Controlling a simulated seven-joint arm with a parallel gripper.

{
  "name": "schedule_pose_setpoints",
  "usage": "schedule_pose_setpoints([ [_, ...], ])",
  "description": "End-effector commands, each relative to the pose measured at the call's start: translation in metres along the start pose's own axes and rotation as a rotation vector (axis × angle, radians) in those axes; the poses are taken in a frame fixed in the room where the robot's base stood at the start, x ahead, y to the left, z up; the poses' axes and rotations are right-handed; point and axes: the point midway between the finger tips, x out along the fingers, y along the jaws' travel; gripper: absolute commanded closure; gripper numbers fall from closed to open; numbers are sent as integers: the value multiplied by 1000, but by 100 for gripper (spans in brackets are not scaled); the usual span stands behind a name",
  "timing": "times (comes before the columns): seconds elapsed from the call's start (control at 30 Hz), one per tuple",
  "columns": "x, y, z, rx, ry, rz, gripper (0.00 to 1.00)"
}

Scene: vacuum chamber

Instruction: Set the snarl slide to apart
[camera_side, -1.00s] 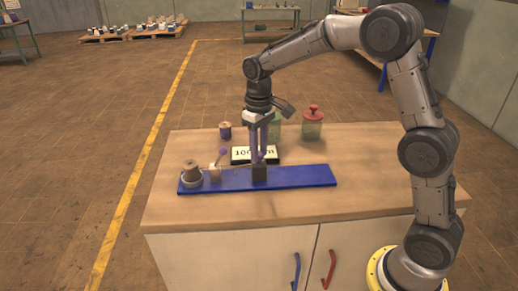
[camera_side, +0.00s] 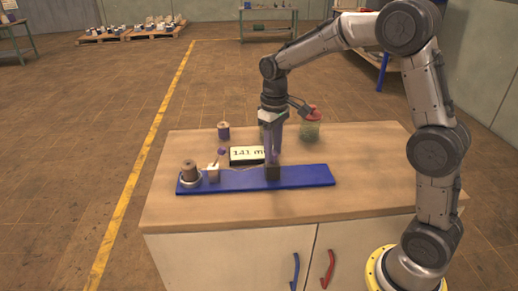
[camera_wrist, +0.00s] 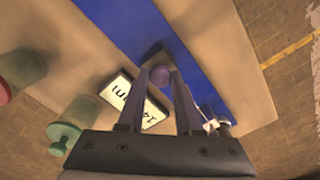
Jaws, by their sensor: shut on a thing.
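The slide is a dark block (camera_side: 273,174) on a long blue rail (camera_side: 311,177), right of the rail's middle. In the wrist view the block (camera_wrist: 150,50) carries a round purple knob (camera_wrist: 161,75) between my fingers. My gripper (camera_side: 273,158) points down and is shut on this knob. A spool (camera_side: 189,169) stands on a round base at the rail's left end. Beside it is a pale block (camera_side: 213,175) with a purple-tipped lever. A thin line runs from there toward the slide. The display (camera_side: 246,154) behind the rail reads "141" with a partly hidden unit.
A small purple spool (camera_side: 223,132) stands back left. The bench's front strip is clear.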

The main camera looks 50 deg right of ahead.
Motion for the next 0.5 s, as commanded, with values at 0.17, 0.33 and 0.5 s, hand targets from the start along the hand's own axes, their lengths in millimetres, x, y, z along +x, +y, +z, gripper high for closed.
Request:
schedule_pose_setpoints([
  [0.17, -2, 40, 38, 8, 5, 3, 100],
  [0.33, -2, 62, 60, 4, 6, 4, 100],
  [0.5, -1, 67, 66, 0, 5, 4, 100],
])
